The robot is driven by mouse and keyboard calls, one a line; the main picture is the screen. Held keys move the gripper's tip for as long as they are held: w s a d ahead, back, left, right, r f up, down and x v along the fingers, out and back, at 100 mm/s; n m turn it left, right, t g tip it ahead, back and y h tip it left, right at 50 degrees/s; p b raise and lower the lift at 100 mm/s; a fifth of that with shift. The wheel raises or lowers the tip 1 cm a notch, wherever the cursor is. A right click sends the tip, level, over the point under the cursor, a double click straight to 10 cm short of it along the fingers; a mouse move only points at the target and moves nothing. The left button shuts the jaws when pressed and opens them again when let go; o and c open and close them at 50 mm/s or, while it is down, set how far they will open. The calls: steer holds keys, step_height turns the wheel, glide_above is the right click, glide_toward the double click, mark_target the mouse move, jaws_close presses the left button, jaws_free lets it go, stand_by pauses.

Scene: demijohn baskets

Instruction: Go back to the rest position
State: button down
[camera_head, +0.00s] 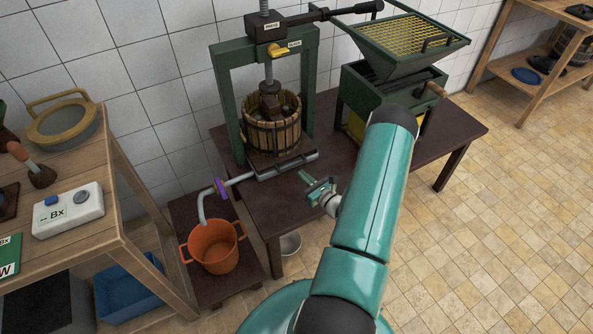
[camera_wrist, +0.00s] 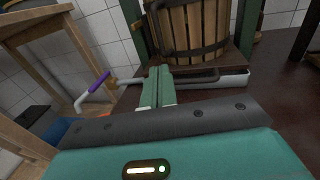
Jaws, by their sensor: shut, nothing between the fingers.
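My gripper (camera_head: 308,181) is at the end of my teal arm, in front of the press at the middle of the head view. Its two green fingers (camera_wrist: 158,87) are together in the wrist view, with nothing between them. The fingers point at the press's front, below the slatted wooden basket (camera_head: 272,131). The basket also shows in the wrist view (camera_wrist: 194,28). I cannot tell the exact gap between the fingertips and the press tray (camera_head: 285,166).
An orange pot (camera_head: 214,247) stands on a low stand below the spout with a purple valve (camera_head: 220,188). A green crusher (camera_head: 400,50) stands right of the press on the dark table (camera_head: 455,125). A wooden bench (camera_head: 85,245) is at left. Tiled floor (camera_head: 480,230) is open at right.

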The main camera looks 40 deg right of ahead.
steer(key=shift+s, duration=0.3)
stand_by(0.4)
steer(key=w+a+r+n+g+y, duration=0.2)
steer(key=a+r+n+g+y, duration=0.4)
steer(key=a+r+n, duration=0.55)
steer(key=w+a+r+n+g+y, duration=0.35)
steer(key=a+r+n+y, duration=0.4)
steer(key=a+r, duration=0.55)
steer(key=s+a+r+n+g+h, duration=0.5)
steer(key=s+a+r+n+g, duration=0.2)
steer(key=s+a+n, duration=0.35)
steer(key=s+r+n+t+h, duration=0.4)
steer(key=s+r+n+h, duration=0.3)
steer(key=s+r, duration=0.1)
steer(key=shift+s+a+r, duration=0.2)
steer(key=shift+s+r, duration=0.1)
steer(key=shift+r, duration=0.3)
